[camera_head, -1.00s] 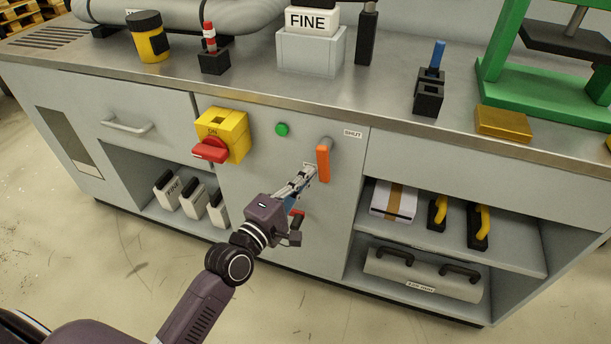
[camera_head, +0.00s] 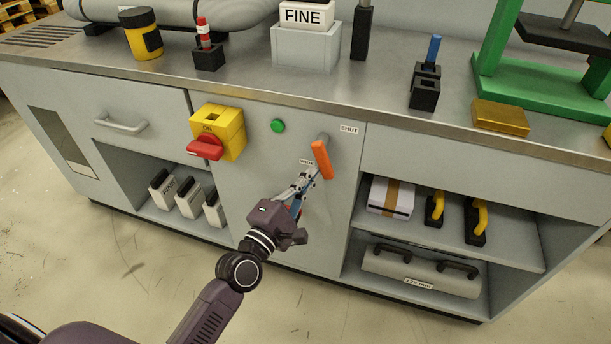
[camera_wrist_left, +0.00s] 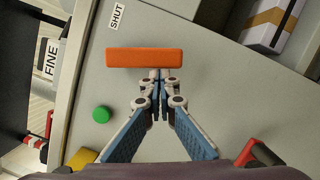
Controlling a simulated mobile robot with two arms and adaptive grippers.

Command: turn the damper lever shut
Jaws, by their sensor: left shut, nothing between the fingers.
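The orange damper lever (camera_head: 322,160) sits on the grey cabinet front, its lower end tilted a little to the right. My left gripper (camera_head: 312,175) is just left of and below the lever, fingers together and empty. In the left wrist view the lever (camera_wrist_left: 145,57) lies across the picture, and the closed fingertips (camera_wrist_left: 157,76) are at its lower edge, seemingly touching it. The SHUT label (camera_wrist_left: 117,17) is beyond it. My right gripper is not in view.
A yellow switch box (camera_head: 218,132) with a red handle and a green button (camera_head: 278,126) are left of the lever. A red-and-black part (camera_wrist_left: 250,154) is near the gripper in the wrist view. Open shelves (camera_head: 460,246) are at the right. The worktop edge (camera_head: 270,105) overhangs above.

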